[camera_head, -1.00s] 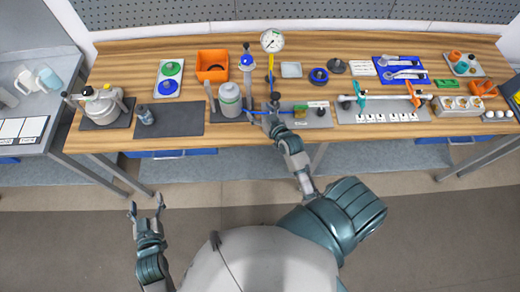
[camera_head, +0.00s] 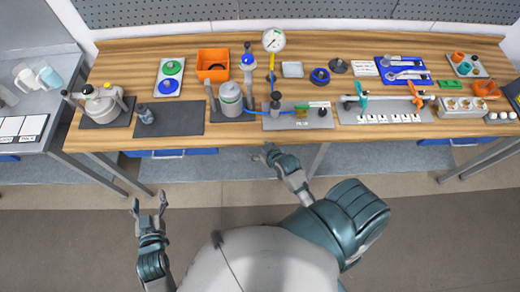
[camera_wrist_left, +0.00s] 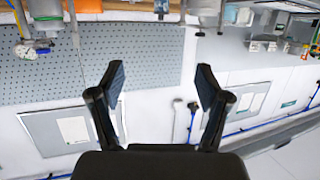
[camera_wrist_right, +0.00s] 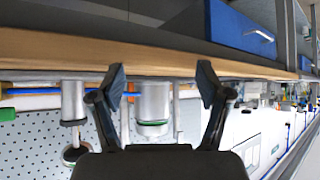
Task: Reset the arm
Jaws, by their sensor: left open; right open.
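My left gripper (camera_head: 149,205) is open and empty over the floor, at the lower left of the head view, in front of the bench. Its two spread fingers (camera_wrist_left: 160,95) show with nothing between them in the left wrist view. My right gripper (camera_head: 265,153) is near the front edge of the wooden bench (camera_head: 350,139), below the plate with the blue tube. In the right wrist view its fingers (camera_wrist_right: 160,90) are spread apart and hold nothing; the bench edge (camera_wrist_right: 40,50) lies across the view above them.
A grey plate (camera_head: 320,124) with a blue tube and green-handled valve sits behind my right gripper. A grey canister (camera_head: 231,100), a pressure gauge (camera_head: 273,40) and an orange bin (camera_head: 213,65) stand further back. The floor in front of the bench is clear.

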